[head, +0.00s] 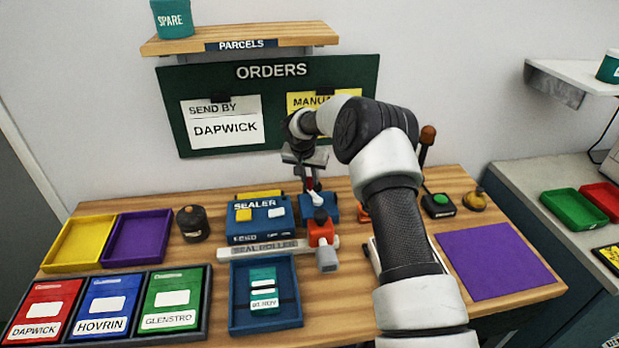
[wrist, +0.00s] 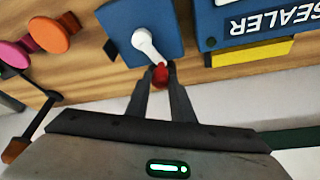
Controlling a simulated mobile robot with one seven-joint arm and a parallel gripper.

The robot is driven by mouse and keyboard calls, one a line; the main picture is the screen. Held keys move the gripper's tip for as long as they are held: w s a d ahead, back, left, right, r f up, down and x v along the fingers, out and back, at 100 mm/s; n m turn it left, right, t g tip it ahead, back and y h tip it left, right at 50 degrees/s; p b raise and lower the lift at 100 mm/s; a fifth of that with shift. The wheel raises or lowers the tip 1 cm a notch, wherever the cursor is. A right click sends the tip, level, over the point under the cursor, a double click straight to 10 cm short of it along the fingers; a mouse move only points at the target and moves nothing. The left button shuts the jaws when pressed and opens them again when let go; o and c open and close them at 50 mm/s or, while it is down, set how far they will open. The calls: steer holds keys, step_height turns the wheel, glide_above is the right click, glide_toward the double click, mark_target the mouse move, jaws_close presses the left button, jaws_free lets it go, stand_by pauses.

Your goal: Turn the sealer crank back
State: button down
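The sealer (head: 262,218) is a blue box with yellow and white parts on the bench; part of it also shows in the wrist view (wrist: 270,18). Beside it is a small blue block (wrist: 145,30) bearing a white crank (wrist: 147,44) with a red knob (wrist: 160,75). My gripper (wrist: 160,72) reaches down from above, and its two dark fingertips lie on either side of the red knob, seemingly touching it. In the head view my gripper (head: 308,175) is over the crank, partly hiding it.
A blue tray (head: 236,300) holds a teal packet (head: 263,288). A dark lever with a brown knob (head: 427,137) stands at right. A purple mat (head: 493,262) lies clear.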

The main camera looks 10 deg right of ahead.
steer(key=n, duration=0.1)
steer(key=a+n+y+b, duration=0.1)
steer(key=n, duration=0.1)
steer(key=shift+s, duration=0.4)
steer(key=n+y, duration=0.1)
steer(key=n, duration=0.1)
steer(key=s+a+n, duration=0.1)
steer(key=n, duration=0.1)
steer(key=shift+s+y, duration=0.1)
steer(key=shift+y, duration=0.3)
steer(key=n, duration=0.1)
steer(key=s+n+y+p, duration=0.1)
steer(key=n, duration=0.1)
steer(key=shift+s+a+n, duration=0.15)
steer(key=shift+a+n, duration=0.05)
steer(key=shift+n, duration=0.1)
steer(key=shift+s+n+g+y, duration=0.2)
steer(key=shift+s+n+y, duration=0.15)
steer(key=shift+n, duration=0.55)
steer(key=shift+s+n+g+y, duration=0.2)
steer(key=shift+s+n+y, duration=0.15)
steer(key=shift+n, duration=0.55)
steer(key=c, duration=1.5)
jaws_free()
steer(key=shift+s, duration=0.1)
steer(key=shift+c, duration=0.2)
